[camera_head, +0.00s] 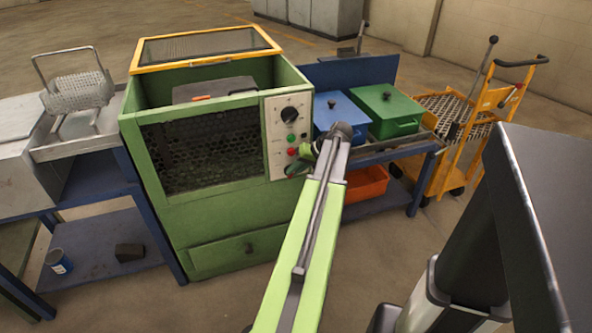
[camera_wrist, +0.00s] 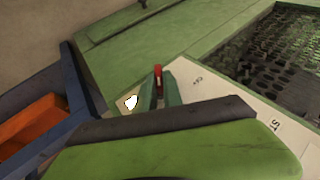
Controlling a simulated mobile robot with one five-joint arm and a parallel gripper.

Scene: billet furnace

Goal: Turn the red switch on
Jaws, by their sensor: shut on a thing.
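The red switch (camera_wrist: 158,76) shows in the wrist view as a small upright red piece between the two green fingers of my gripper (camera_wrist: 160,92). The fingers are shut on it, against the pale control panel (camera_wrist: 205,85). In the head view my gripper (camera_head: 297,168) reaches the lower part of this panel (camera_head: 275,128) on the green furnace (camera_head: 205,220). There the switch is largely hidden by the gripper, and I cannot tell its on or off position.
A black knob (camera_head: 289,114), a green button (camera_head: 291,138) and a red button (camera_head: 292,152) sit above my gripper. Blue (camera_head: 338,112) and green (camera_head: 386,110) boxes stand right of the furnace, above an orange bin (camera_head: 366,183). A yellow trolley (camera_head: 455,150) stands further right.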

